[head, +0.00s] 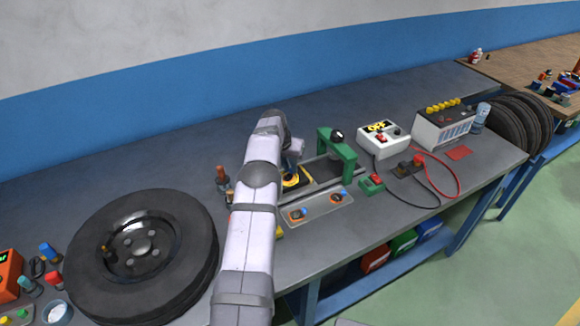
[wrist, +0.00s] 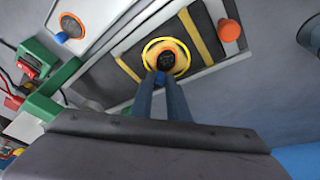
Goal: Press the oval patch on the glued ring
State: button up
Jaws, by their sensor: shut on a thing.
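The glued ring is a yellow ring (wrist: 146,48) on a dark strip with yellow bands; it also shows in the head view (head: 298,187). Orange shows inside the ring around a dark round centre, and this looks like the oval patch (wrist: 154,52). My gripper (wrist: 163,82) reaches over the near edge of the ring, its two dark fingers close together. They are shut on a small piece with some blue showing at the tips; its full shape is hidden. Whether the patch touches the strip all round, I cannot tell. In the head view my arm partly hides the strip.
A green frame (head: 347,166) with a black knob stands right of the ring. A grey plate (head: 318,208) with orange and blue pieces lies in front. An orange-topped peg (wrist: 229,31) stands close by. A large tyre (head: 90,250) lies left; a white box (head: 383,140) stands right.

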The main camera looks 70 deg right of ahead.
jog(key=o, duration=1.1)
jog(key=shift+r, duration=0.15)
jog(key=shift+r+p, duration=2.15)
jog(key=shift+r, duration=1.2)
jog(key=shift+w, duration=0.1)
